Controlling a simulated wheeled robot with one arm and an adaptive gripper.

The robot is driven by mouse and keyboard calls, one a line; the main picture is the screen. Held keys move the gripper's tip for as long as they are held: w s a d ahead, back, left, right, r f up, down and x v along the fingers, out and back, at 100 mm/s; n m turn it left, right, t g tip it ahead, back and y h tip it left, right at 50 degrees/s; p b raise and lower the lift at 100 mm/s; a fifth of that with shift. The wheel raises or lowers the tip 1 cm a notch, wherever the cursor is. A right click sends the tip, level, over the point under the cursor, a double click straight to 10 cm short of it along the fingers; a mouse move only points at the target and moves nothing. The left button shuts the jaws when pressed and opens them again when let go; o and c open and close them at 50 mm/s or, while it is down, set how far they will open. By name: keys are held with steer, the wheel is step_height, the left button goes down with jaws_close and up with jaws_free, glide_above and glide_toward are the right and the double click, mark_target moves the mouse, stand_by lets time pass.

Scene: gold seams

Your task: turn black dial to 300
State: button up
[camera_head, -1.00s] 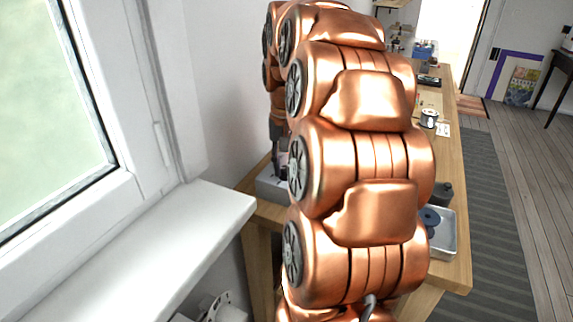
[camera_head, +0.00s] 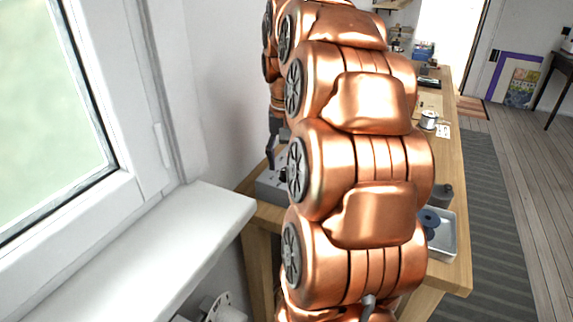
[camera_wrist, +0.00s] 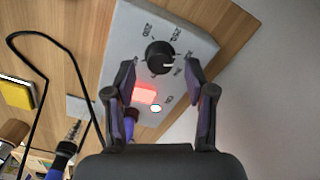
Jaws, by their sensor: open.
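The black dial (camera_wrist: 160,57) sits on the face of a light grey control box (camera_wrist: 200,42) in the wrist view. Printed marks ring the dial, too blurred to read surely. A white pointer line shows on the dial's right side. A lit red switch (camera_wrist: 145,93) and a small pale round light (camera_wrist: 156,108) are on the same face. My gripper (camera_wrist: 160,78) is open, its fingers on either side of the dial in this view, with no clear contact. In the head view, the grey box (camera_head: 271,187) shows beside my arm, and the dial is hidden.
A soldering iron with a blue grip (camera_wrist: 63,152) and a black cable lies left of the box. A yellow pad (camera_wrist: 16,92) is farther left. In the head view, a metal tray (camera_head: 446,243) stands on the wooden bench (camera_head: 455,150), and a window sill (camera_head: 190,225) is at left.

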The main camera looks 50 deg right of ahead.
mark_target(286, 170)
steer(key=shift+r, duration=2.7)
